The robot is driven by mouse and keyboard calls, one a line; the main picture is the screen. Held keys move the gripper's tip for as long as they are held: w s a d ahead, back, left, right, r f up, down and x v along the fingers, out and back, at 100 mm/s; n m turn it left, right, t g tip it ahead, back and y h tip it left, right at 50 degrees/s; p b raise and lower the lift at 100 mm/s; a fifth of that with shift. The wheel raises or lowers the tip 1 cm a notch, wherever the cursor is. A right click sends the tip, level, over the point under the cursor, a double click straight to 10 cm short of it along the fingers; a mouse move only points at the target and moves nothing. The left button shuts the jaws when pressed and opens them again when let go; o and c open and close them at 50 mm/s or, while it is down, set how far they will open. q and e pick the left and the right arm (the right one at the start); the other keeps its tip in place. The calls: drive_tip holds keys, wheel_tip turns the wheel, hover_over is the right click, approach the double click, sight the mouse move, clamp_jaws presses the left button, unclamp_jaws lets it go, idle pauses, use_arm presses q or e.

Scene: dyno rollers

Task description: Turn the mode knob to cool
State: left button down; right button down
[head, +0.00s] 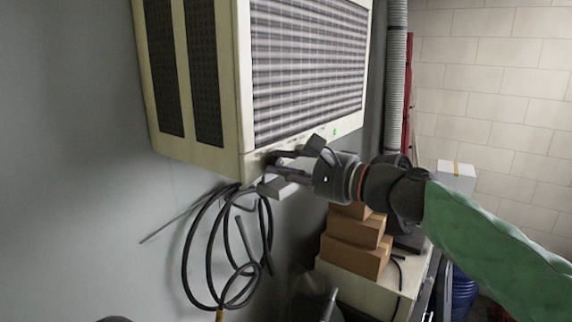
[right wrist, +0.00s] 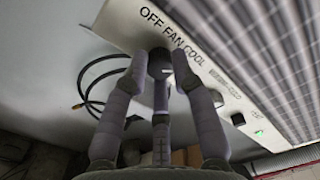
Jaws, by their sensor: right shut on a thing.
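The cream air conditioner (head: 196,153) hangs on the grey wall, with a control strip along its lower front edge. In the right wrist view the dark round mode knob (right wrist: 160,62) sits below the printed labels OFF, FAN and COOL (right wrist: 172,35). My right gripper (head: 273,172) reaches it from the right. In the right wrist view its fingers (right wrist: 160,72) are closed around the knob from both sides, with a third finger below. A small pale mark shows on the knob, but I cannot tell which label it points to.
Another dark control (right wrist: 238,119) and a green light (right wrist: 259,133) sit farther along the panel. A looped black cable (head: 187,262) hangs below the unit. Stacked cardboard boxes (head: 352,258) stand below my right arm, and a grey ribbed duct (head: 396,80) runs behind it.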

idle(0.4)
drive_tip(key=c, duration=1)
unclamp_jaws()
drive_tip(key=shift+d, duration=0.1)
drive_tip(key=v, duration=1.2)
drive_tip(key=shift+w+f, duration=0.1)
